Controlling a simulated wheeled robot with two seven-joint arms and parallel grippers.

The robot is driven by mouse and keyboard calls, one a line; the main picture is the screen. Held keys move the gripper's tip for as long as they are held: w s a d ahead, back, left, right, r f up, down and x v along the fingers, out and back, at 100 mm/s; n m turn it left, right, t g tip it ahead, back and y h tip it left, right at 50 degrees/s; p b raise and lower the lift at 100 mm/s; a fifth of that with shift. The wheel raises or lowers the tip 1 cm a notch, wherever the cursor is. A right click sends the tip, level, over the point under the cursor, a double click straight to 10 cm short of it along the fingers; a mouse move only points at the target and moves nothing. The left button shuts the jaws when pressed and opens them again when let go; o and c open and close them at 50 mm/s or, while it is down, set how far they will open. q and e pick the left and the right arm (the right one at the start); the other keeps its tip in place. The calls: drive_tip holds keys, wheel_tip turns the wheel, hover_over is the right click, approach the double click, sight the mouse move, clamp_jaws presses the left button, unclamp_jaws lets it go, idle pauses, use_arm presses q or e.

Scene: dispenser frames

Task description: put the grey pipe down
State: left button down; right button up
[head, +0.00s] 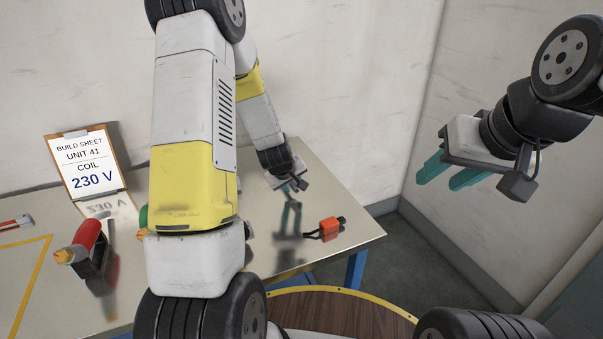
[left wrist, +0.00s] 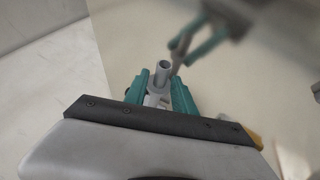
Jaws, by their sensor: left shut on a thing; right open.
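The grey pipe (left wrist: 163,70) stands between the teal fingers of my left gripper (left wrist: 160,92) in the left wrist view, its open round end showing. My left gripper (head: 293,187) is shut on it. In the head view it hangs over the right part of the shiny metal table (head: 345,205), with its reflection below, so the pipe is held above the surface. The pipe is too small to make out clearly in the head view. My right gripper (head: 450,174) is open and empty, up at the right, away from the table.
An orange block with a black end (head: 325,230) lies near the table's right front edge. A red-handled tool (head: 88,238) rests in a black holder at the left. A build sheet clipboard (head: 85,163) reading 230 V stands at the back.

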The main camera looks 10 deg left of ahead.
use_arm(q)
drive_tip(key=c, duration=1)
unclamp_jaws()
drive_tip(key=shift+f, duration=0.1)
drive_tip(key=shift+c, duration=0.2)
drive_tip(key=s+d+r+m+h, duration=0.1)
drive_tip(key=s+d+r+m, duration=0.1)
drive_tip(key=s+r, duration=0.75)
drive_tip(key=s+d+r+m+h, duration=0.2)
drive_tip(key=s+r, duration=0.5)
drive_tip(key=r, duration=0.6)
drive_tip(key=s+r+m+y, duration=0.1)
drive_tip(key=s+r+m, duration=0.3)
drive_tip(key=s, duration=0.9)
drive_tip(key=shift+a+r+g, duration=0.4)
drive_tip(key=shift+a+r, duration=0.05)
drive_tip(key=shift+r, duration=0.2)
